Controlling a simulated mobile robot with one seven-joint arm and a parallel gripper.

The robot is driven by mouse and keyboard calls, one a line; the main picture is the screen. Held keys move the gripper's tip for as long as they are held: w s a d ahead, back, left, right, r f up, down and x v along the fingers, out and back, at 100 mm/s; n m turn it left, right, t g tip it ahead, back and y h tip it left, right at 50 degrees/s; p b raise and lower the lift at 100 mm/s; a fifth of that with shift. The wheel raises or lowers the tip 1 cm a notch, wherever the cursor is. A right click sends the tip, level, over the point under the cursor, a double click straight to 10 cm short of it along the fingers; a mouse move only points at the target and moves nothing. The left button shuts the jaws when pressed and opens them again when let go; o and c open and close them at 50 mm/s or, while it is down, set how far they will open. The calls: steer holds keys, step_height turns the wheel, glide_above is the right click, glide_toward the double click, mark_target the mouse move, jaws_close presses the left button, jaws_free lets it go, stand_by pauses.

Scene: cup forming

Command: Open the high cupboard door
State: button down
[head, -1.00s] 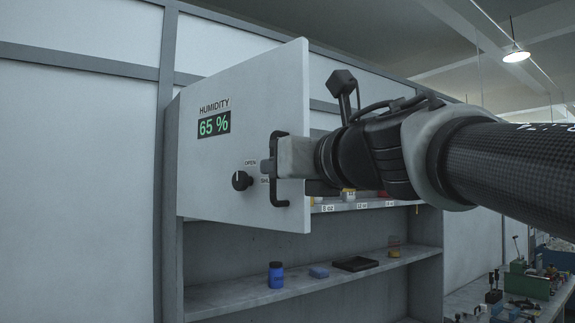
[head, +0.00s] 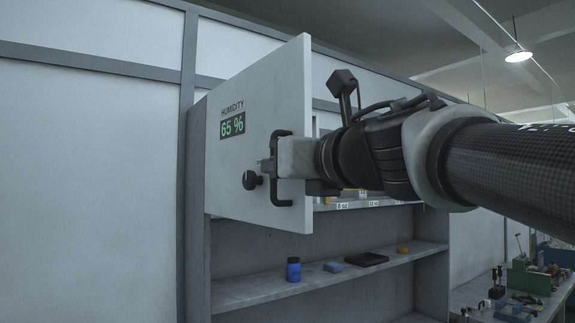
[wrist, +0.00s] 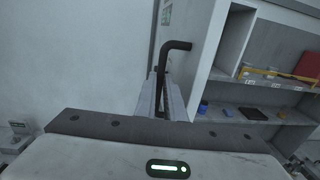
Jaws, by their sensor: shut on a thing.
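The high cupboard door (head: 262,100) is a pale grey panel, hinged at its left and swung partly open. It carries a humidity display (head: 232,125) reading 65 % and a dark round knob (head: 251,180). My gripper (head: 270,165) is shut on the black bar handle (head: 283,203) near the door's free edge. In the wrist view the handle (wrist: 177,46) rises from between my fingers (wrist: 163,95); the fingers' contact with it is partly hidden. The cupboard's inside shows only in part behind the door and my arm.
Below the door is an open shelf (head: 262,292) with a blue jar (head: 293,270), a blue block (head: 333,267) and a black tray (head: 366,260). A labelled shelf edge (head: 360,204) shows above it. A cluttered workbench (head: 480,297) stands at the lower right.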

steer(key=shift+r, duration=0.2)
steer(key=c, duration=1.8)
jaws_free()
steer(key=shift+w+a+f, duration=0.1)
steer(key=shift+w+f, duration=0.05)
steer(key=shift+c, duration=0.2)
steer(key=b+v, duration=0.1)
steer(key=v, duration=1.6)
steer(key=shift+s+b, duration=0.25)
steer(key=shift+b, duration=0.05)
steer(key=shift+w, duration=0.1)
